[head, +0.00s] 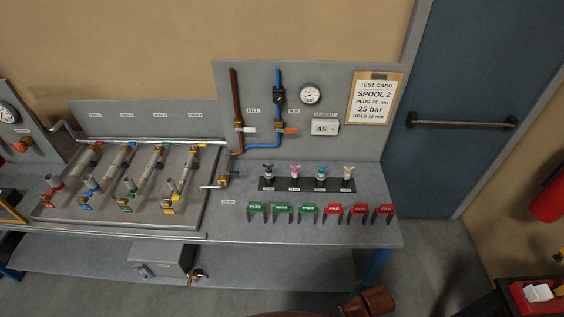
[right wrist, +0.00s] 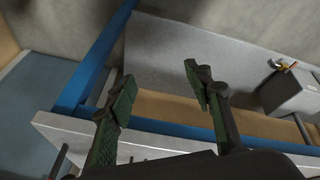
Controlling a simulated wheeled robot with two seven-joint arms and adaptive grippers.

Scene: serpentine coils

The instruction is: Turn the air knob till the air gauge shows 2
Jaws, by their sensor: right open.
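The air gauge (head: 310,94) is a round white dial on the grey back panel, right of the blue pipe. Its needle is too small to read. A black knob-like fitting (head: 279,96) sits on the blue pipe (head: 278,78), left of the gauge and near the AIR label (head: 294,111). An orange handle (head: 291,131) is lower on that pipe. My right gripper (right wrist: 160,88) shows only in the right wrist view, open and empty, with a blue bench frame (right wrist: 95,60) and grey surfaces behind it. The knob and gauge are not in that view. My left gripper is in neither view.
The bench (head: 375,231) carries a row of several coloured knobs (head: 295,171) and green and red tags (head: 333,209) in front of the panel. A coil rack (head: 130,180) fills the left side. A grey box (head: 160,258) stands below. A test card (head: 376,97) hangs right of the gauge.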

